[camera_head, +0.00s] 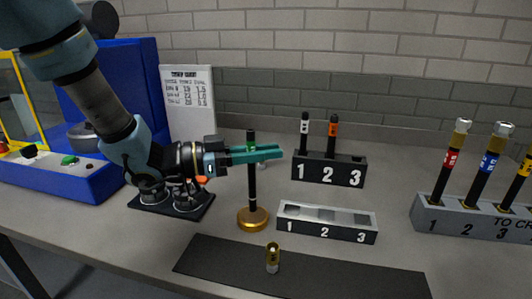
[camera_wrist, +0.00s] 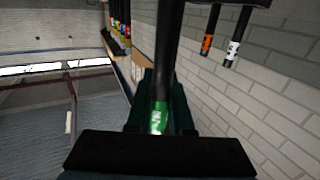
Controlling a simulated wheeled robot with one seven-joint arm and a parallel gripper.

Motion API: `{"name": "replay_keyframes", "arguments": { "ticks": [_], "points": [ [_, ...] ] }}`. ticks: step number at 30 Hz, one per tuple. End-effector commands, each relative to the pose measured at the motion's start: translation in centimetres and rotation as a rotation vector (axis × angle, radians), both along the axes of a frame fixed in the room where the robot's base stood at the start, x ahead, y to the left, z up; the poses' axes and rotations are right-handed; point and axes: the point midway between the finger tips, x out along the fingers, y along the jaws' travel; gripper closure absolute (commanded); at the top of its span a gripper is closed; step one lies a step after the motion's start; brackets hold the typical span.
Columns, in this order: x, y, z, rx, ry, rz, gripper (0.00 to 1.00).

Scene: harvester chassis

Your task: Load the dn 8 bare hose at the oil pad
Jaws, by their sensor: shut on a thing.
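A black hose with a green band (camera_head: 252,182) stands upright in the head view. My gripper (camera_head: 268,153) has teal fingers and is shut on it near its upper end, at the green band. The hose also shows in the wrist view (camera_wrist: 170,50), running up between the fingers, with the green band (camera_wrist: 159,118) low between them. Its lower end is over a round brass-coloured pad (camera_head: 253,220) on the table. I cannot tell whether the hose end touches the pad. The label on the band is too small to read.
A black numbered rack (camera_head: 327,170) holds hoses with white and orange bands. A grey numbered block (camera_head: 327,233) is in front of it. A brass fitting (camera_head: 272,258) stands on a dark mat (camera_head: 340,281). A grey rack (camera_head: 470,227) at right holds banded hoses. A blue machine stands left.

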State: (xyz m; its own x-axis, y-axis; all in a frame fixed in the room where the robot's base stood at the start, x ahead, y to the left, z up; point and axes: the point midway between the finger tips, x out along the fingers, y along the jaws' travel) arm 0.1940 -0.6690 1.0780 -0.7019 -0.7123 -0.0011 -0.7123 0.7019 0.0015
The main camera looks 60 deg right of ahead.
Motion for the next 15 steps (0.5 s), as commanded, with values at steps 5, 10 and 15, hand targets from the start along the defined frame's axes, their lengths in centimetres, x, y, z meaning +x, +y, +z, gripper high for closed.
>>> {"name": "replay_keyframes", "arguments": {
  "ticks": [5,10,15],
  "points": [
    [0.0,0.0,1.8,-0.001,0.000,0.000,1.00],
    [0.0,0.0,3.1,-0.002,-0.001,0.000,1.00],
    [0.0,0.0,4.4,-0.003,-0.001,0.000,1.00]
  ]
}}
